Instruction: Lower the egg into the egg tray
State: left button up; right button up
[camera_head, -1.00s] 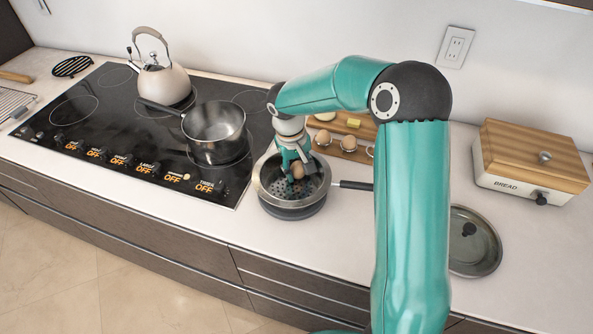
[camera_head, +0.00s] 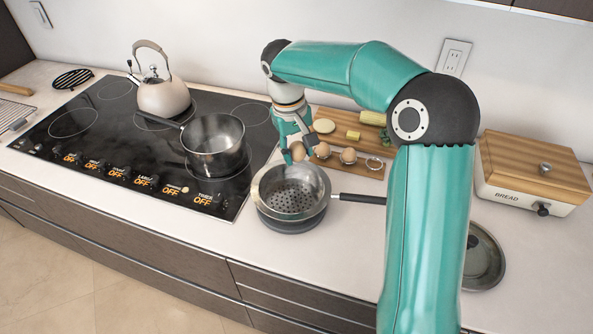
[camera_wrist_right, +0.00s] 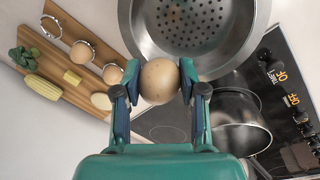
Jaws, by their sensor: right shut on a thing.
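My right gripper (camera_head: 295,145) points down and is shut on a brown egg (camera_head: 298,152), above the far edge of the perforated pan. In the right wrist view the egg (camera_wrist_right: 159,81) sits between both fingertips (camera_wrist_right: 159,88). The egg tray appears to be a wooden strip with metal rings (camera_head: 374,163), just right of the gripper. Two rings hold eggs, one nearer (camera_head: 322,150) and one in the middle (camera_head: 348,157); the right-hand ring is empty. In the wrist view the empty ring (camera_wrist_right: 51,27) is at upper left. My left gripper is not seen.
The perforated pan (camera_head: 292,197) stands on the counter below the gripper, its handle to the right. A steel saucepan (camera_head: 214,145) and kettle (camera_head: 163,95) stand on the stove. A bread box (camera_head: 535,175) and lid (camera_head: 485,258) lie right. Food sits on the board behind the tray.

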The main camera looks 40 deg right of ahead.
aim_at(297, 144)
notch_tip(297, 144, up, 8)
jog(key=shift+r, duration=0.45)
jog(key=shift+s+d+r, duration=0.2)
jog(key=shift+s+d, duration=0.1)
jog(key=shift+d, duration=0.3)
jog(key=s+d+f+b, duration=0.1)
jog(key=s+d+f, duration=0.3)
jog(key=d+f, duration=0.3)
jog(key=s+d+f+b, duration=0.1)
jog(key=s+d+f, duration=0.3)
jog(key=d, duration=0.9)
notch_tip(297, 144, down, 4)
jog(key=shift+s+d+r, duration=0.2)
jog(key=shift+f+b, duration=0.15)
jog(key=shift+b, duration=0.2)
jog(key=shift+f+b, duration=0.35)
jog(key=shift+f, duration=0.25)
jog(key=shift+f+b, duration=1.35)
jog(key=shift+f, duration=0.6)
